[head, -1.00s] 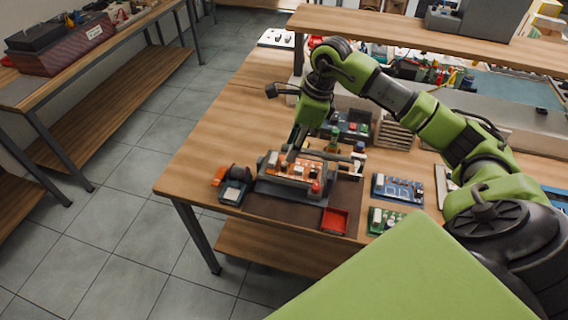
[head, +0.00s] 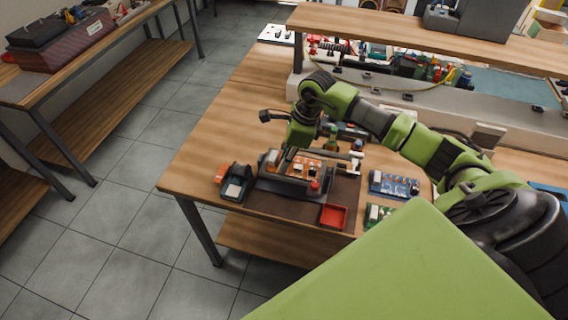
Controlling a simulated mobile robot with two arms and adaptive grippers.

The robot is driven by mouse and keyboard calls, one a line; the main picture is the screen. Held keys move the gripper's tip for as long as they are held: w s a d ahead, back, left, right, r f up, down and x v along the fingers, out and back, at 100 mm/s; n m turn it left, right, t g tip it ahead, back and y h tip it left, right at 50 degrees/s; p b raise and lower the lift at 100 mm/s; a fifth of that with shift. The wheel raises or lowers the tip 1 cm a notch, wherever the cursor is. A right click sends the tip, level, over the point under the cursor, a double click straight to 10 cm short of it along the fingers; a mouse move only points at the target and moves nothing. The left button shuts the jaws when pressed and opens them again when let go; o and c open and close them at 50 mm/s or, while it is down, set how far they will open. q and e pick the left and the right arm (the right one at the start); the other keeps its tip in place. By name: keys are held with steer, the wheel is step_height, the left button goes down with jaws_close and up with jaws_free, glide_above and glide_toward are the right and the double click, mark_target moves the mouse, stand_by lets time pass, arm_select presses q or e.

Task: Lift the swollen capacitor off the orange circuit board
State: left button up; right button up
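The orange circuit board (head: 308,169) sits in a dark grey holder (head: 290,187) on the wooden workbench. Small pale and dark parts stand on the board. I cannot make out which is the swollen capacitor at this size. My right gripper (head: 287,160) points down over the left half of the board, close to its parts. Its fingers are small and dark, so I cannot tell whether they are open or shut, or touch anything. My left gripper is not in view.
A red tray (head: 333,216) lies in front of the holder. A dark stand with an orange part (head: 236,183) is to its left. Blue (head: 394,184) and green (head: 379,214) boards lie to its right. A raised shelf (head: 430,38) spans the back. The bench's left part is clear.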

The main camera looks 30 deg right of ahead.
stand_by(0.4)
steer(key=shift+w+r+b, duration=0.1)
steer(key=shift+r+b, duration=0.35)
steer(key=shift+b, duration=0.05)
step_height(320, 180, up, 2)
steer(key=shift+r+b, duration=0.2)
steer(key=shift+b, duration=0.7)
steer(key=s+a+r+b, duration=0.1)
steer(key=s+a+r, duration=0.3)
steer(key=s+r, duration=0.9)
steer(key=shift+s+a+r, duration=0.2)
steer(key=shift+r, duration=0.7)
